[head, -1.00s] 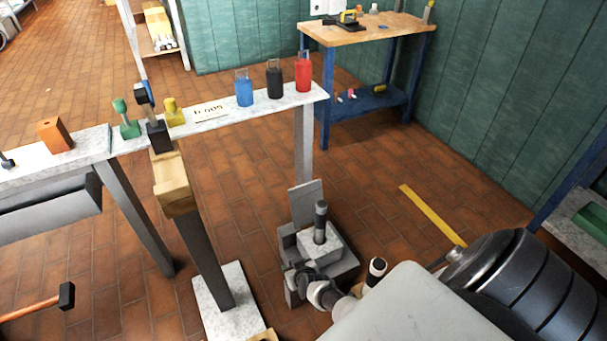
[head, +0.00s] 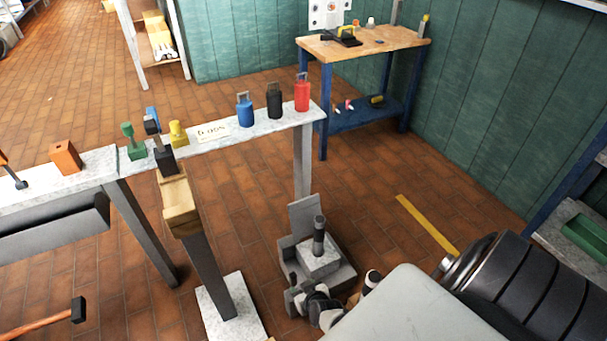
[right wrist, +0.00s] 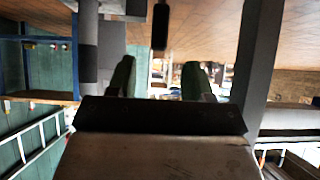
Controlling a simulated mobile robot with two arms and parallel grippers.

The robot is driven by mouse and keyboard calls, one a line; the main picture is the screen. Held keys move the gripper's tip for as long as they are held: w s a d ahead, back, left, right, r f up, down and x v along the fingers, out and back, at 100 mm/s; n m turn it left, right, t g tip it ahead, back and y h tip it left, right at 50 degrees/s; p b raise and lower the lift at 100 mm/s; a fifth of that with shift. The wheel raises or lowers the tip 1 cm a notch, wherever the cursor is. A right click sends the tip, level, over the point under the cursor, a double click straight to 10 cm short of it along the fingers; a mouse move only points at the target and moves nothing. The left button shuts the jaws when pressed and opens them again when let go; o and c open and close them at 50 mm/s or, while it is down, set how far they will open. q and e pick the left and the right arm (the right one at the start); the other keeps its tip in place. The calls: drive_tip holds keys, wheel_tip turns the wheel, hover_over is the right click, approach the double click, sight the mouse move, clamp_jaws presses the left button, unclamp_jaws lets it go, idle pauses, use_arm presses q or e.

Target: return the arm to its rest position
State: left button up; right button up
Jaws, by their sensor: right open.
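My right arm (head: 420,312) comes in from the lower right of the head view. Its wrist end (head: 325,308) is low, just in front of a grey block with a dark upright post (head: 319,236). The arm hides part of that end, and the fingertips are not clear there. In the right wrist view my right gripper (right wrist: 157,78) has two dark green fingers well apart, with nothing seen between them. My left gripper is not in the head view.
A wooden-topped workbench (head: 390,37) stands at the back. A hammer (head: 50,322) shows at lower left. Open tiled floor lies around the yellow strip (head: 427,224).

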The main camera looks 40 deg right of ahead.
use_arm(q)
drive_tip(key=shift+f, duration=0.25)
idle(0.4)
use_arm(e)
drive_tip(key=s+a+r+n+g+y, duration=0.1)
drive_tip(key=s+a+r+n+g, duration=0.1)
drive_tip(key=s+a+r+g, duration=0.35)
drive_tip(key=s+a+r+n+g+y, duration=0.25)
drive_tip(key=s+a+r, duration=0.35)
drive_tip(key=s+r, duration=0.4)
drive_tip(key=s+f+p, duration=0.6)
drive_tip(key=f+p, duration=0.2)
drive_tip(key=p, duration=0.3)
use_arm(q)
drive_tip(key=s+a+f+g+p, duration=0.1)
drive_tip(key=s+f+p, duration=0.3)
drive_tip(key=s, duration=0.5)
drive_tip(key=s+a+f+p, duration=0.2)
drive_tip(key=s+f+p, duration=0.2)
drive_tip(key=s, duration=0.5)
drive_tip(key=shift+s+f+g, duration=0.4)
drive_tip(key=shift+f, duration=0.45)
use_arm(e)
drive_tip(key=s+d+f+g+h, duration=0.1)
drive_tip(key=s+d, duration=0.2)
drive_tip(key=s, duration=0.9)
drive_tip(key=shift+s+f+n, duration=0.35)
